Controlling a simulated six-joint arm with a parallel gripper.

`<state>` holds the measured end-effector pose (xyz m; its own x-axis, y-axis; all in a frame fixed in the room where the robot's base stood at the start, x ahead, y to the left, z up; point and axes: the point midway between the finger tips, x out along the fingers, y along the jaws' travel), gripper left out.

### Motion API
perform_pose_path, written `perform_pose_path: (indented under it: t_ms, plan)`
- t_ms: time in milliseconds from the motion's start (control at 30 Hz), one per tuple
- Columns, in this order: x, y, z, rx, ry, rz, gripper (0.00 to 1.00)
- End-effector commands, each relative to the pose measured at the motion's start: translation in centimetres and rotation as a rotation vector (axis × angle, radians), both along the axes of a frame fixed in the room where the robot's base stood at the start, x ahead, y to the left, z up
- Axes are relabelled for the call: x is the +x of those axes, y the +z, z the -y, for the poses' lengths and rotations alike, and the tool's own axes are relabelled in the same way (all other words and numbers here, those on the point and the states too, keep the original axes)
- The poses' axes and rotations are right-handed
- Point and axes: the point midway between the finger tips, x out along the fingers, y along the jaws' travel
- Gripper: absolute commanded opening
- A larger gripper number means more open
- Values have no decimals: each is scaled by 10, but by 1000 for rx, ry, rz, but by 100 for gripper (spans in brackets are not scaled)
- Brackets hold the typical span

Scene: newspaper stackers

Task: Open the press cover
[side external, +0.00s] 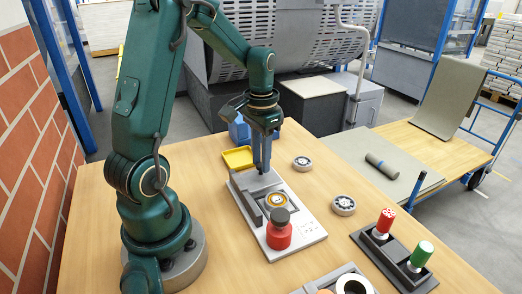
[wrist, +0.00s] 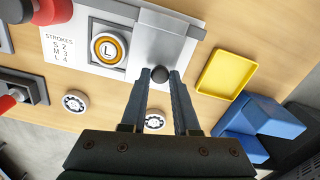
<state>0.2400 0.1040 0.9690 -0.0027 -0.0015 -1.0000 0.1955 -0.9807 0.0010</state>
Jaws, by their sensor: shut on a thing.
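The press is a pale plate (side external: 306,229) on the wooden table, with stroke markings in the wrist view. Its grey cover (wrist: 168,38) carries a small dark round knob (wrist: 158,74). My gripper (side external: 264,171) points down at the far end of the press, its two fingers closed around the knob; it also shows in the wrist view (wrist: 160,76). The cover lies beside the square recess, where a round gold-ringed piece marked L (wrist: 109,48) is in plain view. A red cylinder with a dark top (side external: 279,231) stands at the near end. The fingers hide the knob in the side view.
A yellow tray (side external: 238,158) and a blue holder (side external: 239,131) sit behind my gripper. Bearing-like rings (side external: 302,163) (side external: 343,206) lie to the right. A dark stand holds red (side external: 385,221) and green (side external: 421,254) handles. A dark roller (side external: 381,164) lies on the grey mat.

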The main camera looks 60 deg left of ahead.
Motion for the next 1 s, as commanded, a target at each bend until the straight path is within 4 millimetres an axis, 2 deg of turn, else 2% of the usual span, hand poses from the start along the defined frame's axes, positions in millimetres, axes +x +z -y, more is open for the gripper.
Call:
perform_pose_path:
  t_ms: [100, 400, 433, 500, 833, 1000]
  plan:
    - [1, 1, -10, 3, 2, 6, 0]
    - [1, 1, -11, 5, -1, 7, 0]
    - [1, 1, -11, 5, -1, 7, 37]
    - [1, 1, -11, 3, -1, 6, 59]
    - [1, 2, -11, 3, -1, 5, 59]
    - [1, 21, -11, 6, -1, 9, 59]
